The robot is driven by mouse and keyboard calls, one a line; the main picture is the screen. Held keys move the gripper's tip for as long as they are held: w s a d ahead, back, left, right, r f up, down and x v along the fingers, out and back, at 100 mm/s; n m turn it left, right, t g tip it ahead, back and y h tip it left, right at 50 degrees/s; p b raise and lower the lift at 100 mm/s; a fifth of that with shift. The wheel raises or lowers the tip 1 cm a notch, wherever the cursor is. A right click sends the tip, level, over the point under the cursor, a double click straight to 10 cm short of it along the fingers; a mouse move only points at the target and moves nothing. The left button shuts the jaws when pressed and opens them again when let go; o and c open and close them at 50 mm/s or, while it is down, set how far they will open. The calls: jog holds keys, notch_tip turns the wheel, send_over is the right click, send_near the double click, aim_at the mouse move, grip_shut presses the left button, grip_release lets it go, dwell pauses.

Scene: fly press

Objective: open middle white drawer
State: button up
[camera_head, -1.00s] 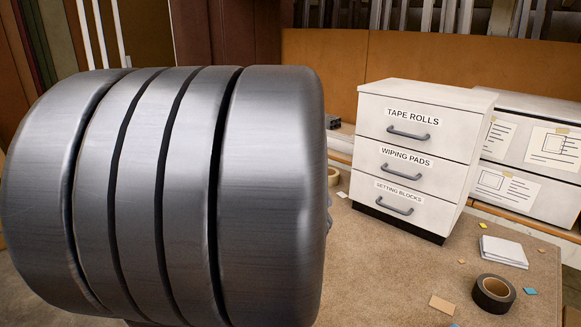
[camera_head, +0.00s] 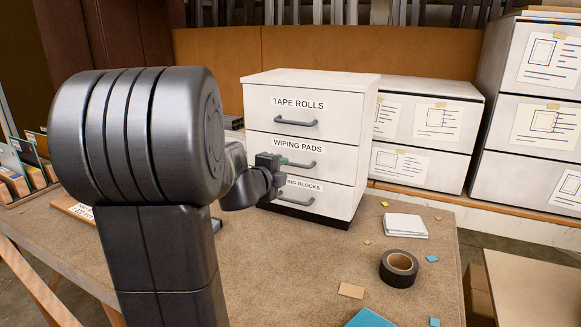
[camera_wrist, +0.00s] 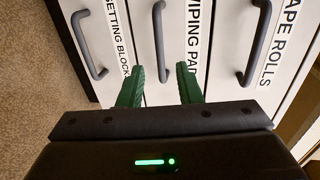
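The white cabinet (camera_head: 355,135) stands on the bench with three drawers, all shut. The middle drawer (camera_head: 335,158), labelled "WIPING PADS", has a grey bar handle (camera_head: 305,165). My gripper (camera_head: 284,161) is in front of the cabinet at the left end of this handle. In the wrist view the drawers appear turned sideways. There my gripper's green fingers (camera_wrist: 160,88) are apart, with the near end of the middle handle (camera_wrist: 160,45) showing between them. No contact is visible. In the head view my gripper partly hides the "SETTING BLOCKS" label.
The top handle (camera_head: 295,122) and the bottom handle (camera_head: 291,197) lie above and below. A black tape roll (camera_head: 399,267) and a white pad stack (camera_head: 404,226) lie on the bench (camera_head: 300,265) to the right. White cabinets (camera_head: 535,105) stand further right.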

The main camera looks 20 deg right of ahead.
aim_at(292, 165)
jog(key=x, duration=0.6)
jog(key=shift+w+d+f, duration=0.1)
jog(key=shift+w+d, duration=0.1)
jog(key=shift+d, duration=0.05)
grip_shut()
